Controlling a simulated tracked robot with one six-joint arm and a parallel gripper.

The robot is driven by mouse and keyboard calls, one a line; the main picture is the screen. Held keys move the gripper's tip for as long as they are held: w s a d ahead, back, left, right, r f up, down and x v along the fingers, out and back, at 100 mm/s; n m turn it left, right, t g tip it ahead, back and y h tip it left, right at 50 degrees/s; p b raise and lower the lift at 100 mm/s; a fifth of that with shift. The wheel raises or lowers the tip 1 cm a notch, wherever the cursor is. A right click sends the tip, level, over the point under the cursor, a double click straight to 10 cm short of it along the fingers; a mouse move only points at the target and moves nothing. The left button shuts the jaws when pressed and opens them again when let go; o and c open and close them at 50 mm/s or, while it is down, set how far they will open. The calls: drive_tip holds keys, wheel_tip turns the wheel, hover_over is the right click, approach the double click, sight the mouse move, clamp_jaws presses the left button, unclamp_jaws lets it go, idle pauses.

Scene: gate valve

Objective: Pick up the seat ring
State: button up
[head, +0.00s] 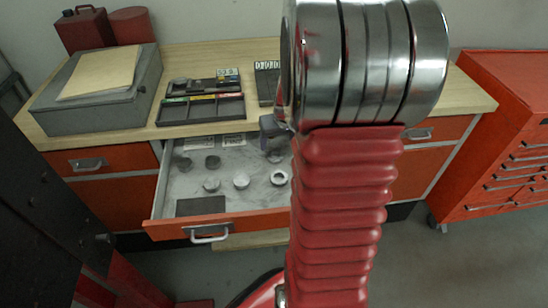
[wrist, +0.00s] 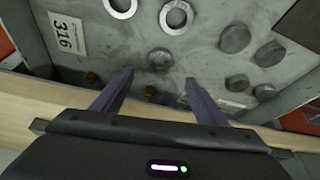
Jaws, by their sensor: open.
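An open drawer (head: 222,222) holds several small round metal parts. In the wrist view two pale rings with open centres lie at the top: one ring (wrist: 175,31) right of centre and one ring (wrist: 121,15) to its left, cut by the frame edge. Which is the seat ring I cannot tell. One ring (head: 278,184) also shows in the head view, close to my arm. My gripper (wrist: 158,80) is open and empty, its two fingers spread over the near part of the drawer and apart from the rings. In the head view my arm hides part of the drawer's right side.
Darker round parts (wrist: 235,38) lie to the right in the drawer. A label marked 316 (wrist: 68,33) is at the left. The wooden bench top (head: 190,60) carries a grey box (head: 95,105) and a tray of parts (head: 200,108). A red cabinet (head: 505,150) stands right.

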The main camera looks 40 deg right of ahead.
sight(275, 155)
drive_tip(key=shift+x, duration=1.9)
drive_tip(key=shift+x, duration=2.6)
drive_tip(key=shift+s, duration=0.15)
drive_tip(key=c, duration=1.3)
wheel_tip(275, 155, up, 28)
